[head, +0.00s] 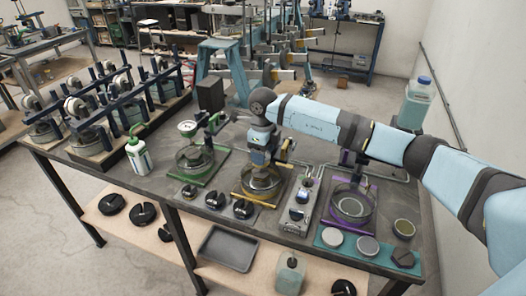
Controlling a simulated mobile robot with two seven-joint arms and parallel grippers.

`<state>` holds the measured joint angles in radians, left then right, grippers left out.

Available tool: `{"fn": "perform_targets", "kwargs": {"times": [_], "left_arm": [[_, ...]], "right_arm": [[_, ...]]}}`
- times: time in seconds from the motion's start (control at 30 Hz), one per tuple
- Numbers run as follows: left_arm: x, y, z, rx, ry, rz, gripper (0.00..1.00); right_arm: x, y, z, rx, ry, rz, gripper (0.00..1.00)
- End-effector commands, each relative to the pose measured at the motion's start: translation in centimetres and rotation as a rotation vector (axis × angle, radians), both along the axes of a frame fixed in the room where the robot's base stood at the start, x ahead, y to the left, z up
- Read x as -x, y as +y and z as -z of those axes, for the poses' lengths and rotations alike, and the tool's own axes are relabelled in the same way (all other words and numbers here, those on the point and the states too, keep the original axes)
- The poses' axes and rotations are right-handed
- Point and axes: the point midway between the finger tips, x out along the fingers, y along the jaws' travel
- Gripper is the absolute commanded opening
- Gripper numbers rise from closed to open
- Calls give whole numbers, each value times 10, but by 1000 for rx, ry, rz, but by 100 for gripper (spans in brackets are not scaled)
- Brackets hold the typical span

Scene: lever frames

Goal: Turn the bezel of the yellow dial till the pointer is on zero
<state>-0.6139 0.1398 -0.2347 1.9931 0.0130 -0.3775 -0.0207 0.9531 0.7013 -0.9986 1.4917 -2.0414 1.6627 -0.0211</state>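The yellow lever frame (238,194) stands mid-bench, a yellow base with a round glass dish (262,180) on it. I cannot make out its dial, bezel or pointer; my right arm and gripper cover that part of the frame. My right gripper (261,158) comes in from the right and points down at the upper part of the yellow frame. Its fingertips are too small and covered to show whether they are open, or whether they touch the dial. My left gripper is not in view.
A green frame (186,176) with a white dial (188,128) stands to the left, a purple frame (372,216) to the right. Black slotted weights (243,208) lie in front. A white bottle (139,156) stands left, and a clear blue-capped jar (415,104) at the back right.

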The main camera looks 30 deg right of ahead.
Motion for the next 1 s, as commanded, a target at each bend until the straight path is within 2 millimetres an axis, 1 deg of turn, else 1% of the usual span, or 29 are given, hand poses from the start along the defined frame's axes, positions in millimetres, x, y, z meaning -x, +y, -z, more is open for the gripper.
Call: {"fn": "perform_targets", "kwargs": {"times": [0.07,0.2,0.3,0.6,0.63,0.67,0.7,1.0], "left_arm": [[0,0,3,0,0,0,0],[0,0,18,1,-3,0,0],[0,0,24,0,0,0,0],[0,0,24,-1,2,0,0],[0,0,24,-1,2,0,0],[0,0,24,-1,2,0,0],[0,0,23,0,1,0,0],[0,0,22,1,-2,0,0]], "right_arm": [[0,0,1,0,0,-11,38],[-1,-1,4,2,-3,-118,38],[-2,-2,2,1,-2,-186,38],[-1,-1,-1,0,0,-210,38],[-1,-1,-1,0,0,-210,64],[-1,-1,-1,0,0,-210,71],[-1,-1,-1,0,0,-210,72],[-1,-1,-3,0,0,-210,72]]}}
